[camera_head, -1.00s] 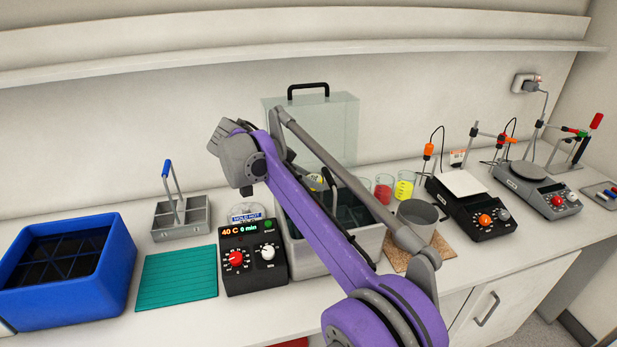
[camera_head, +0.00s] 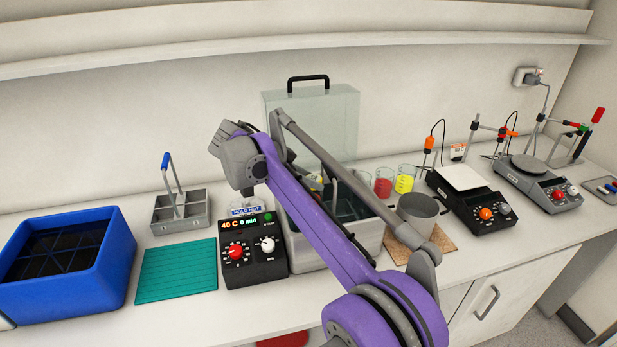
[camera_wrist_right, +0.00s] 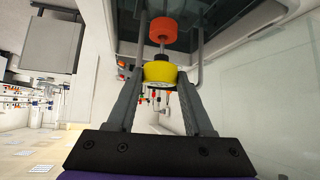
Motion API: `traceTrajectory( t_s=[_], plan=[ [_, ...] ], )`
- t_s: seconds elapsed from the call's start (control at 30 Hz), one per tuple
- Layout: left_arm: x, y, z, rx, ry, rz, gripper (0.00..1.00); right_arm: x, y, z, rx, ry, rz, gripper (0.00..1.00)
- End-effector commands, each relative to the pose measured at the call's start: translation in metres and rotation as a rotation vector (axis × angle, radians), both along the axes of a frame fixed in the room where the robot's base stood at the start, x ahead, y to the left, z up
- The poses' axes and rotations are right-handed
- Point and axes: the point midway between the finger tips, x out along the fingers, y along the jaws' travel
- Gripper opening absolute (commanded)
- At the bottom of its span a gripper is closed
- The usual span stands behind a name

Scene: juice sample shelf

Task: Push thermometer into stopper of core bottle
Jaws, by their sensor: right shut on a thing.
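In the right wrist view, my right gripper (camera_wrist_right: 160,73) is shut on a yellow round piece, which looks like the head of the thermometer (camera_wrist_right: 160,74). A thin dark and metallic stem runs from it towards an orange-red round piece (camera_wrist_right: 163,30), perhaps the stopper of the core bottle. I cannot tell whether the stem touches or enters it. The bottle's body is not clear. In the head view my right arm reaches over the grey water bath (camera_head: 305,258) and hides the fingers. My left gripper is not in view.
The bath's clear lid (camera_head: 310,115) stands open behind it. A control box (camera_head: 253,250) stands at its left, and a grey pot (camera_head: 417,214) and beakers with red (camera_head: 383,187) and yellow liquid at its right. A green mat (camera_head: 177,270) and blue tub (camera_head: 70,270) lie further left.

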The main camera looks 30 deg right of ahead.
Motion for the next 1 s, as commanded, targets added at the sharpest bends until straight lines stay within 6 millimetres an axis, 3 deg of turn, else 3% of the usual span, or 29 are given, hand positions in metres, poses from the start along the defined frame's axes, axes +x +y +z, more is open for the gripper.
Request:
traceTrajectory(
  t_s=[1.0],
  plan=[
    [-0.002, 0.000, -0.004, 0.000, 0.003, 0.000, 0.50, 0.000, 0.000, -0.012, 0.000, 0.000, 0.000, 0.00]
  ],
)
